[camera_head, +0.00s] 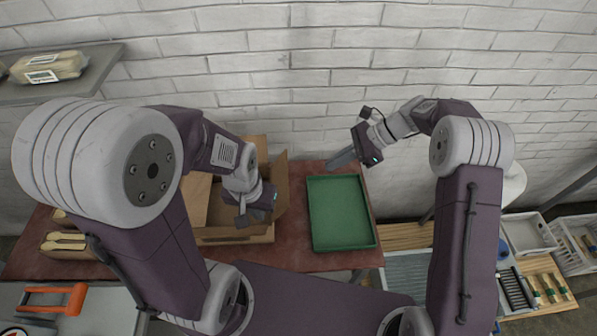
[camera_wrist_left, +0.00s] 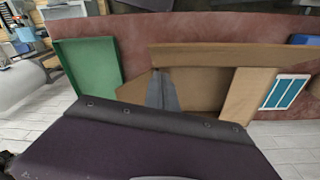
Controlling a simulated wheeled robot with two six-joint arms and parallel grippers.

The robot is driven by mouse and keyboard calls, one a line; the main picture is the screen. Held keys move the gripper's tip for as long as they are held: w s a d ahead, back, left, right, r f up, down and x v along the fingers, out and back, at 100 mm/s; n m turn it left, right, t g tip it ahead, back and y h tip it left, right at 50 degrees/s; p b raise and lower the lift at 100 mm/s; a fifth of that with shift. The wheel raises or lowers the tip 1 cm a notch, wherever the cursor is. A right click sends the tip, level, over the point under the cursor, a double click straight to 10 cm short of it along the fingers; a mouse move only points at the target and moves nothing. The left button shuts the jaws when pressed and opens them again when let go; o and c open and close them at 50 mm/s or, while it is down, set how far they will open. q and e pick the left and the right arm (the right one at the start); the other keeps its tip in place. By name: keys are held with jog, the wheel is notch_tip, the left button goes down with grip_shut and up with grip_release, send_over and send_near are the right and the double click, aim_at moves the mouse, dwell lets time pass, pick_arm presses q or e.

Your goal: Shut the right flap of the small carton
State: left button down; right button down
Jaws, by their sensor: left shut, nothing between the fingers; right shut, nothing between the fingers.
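The small brown carton (camera_head: 235,234) stands open on the reddish table, near the wall. Its right flap (camera_head: 282,182) stands up and leans outward, toward the green tray. A lighter left flap (camera_head: 196,200) shows on the other side, partly hidden by my left arm. My left gripper (camera_head: 243,216) is shut and empty, pointing down over the carton's opening. In the left wrist view its fingers (camera_wrist_left: 162,92) show against the carton's inside (camera_wrist_left: 198,92), close to the slanted flap (camera_wrist_left: 136,90). My right gripper (camera_head: 340,159) is shut and empty, held above the back of the tray.
A green tray (camera_head: 315,241) lies right of the carton. Wooden spoons (camera_head: 63,241) lie in a box at left. A shelf (camera_head: 66,86) with a wrapped pack juts out at upper left. A white brick wall closes the back. Bins (camera_head: 527,235) stand at far right.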

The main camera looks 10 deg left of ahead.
pick_arm(q)
jog(key=shift+w, duration=0.3)
jog(key=shift+r+p, duration=0.45)
jog(key=shift+p, duration=0.05)
pick_arm(e)
jog(key=p, duration=0.1)
send_near(279, 185)
notch_tip(279, 185, down, 3)
jog(key=a, duration=0.2)
pick_arm(q)
jog(key=shift+r, duration=0.7)
pick_arm(e)
jog(key=shift+w+f, duration=0.15)
jog(key=shift+w, duration=0.1)
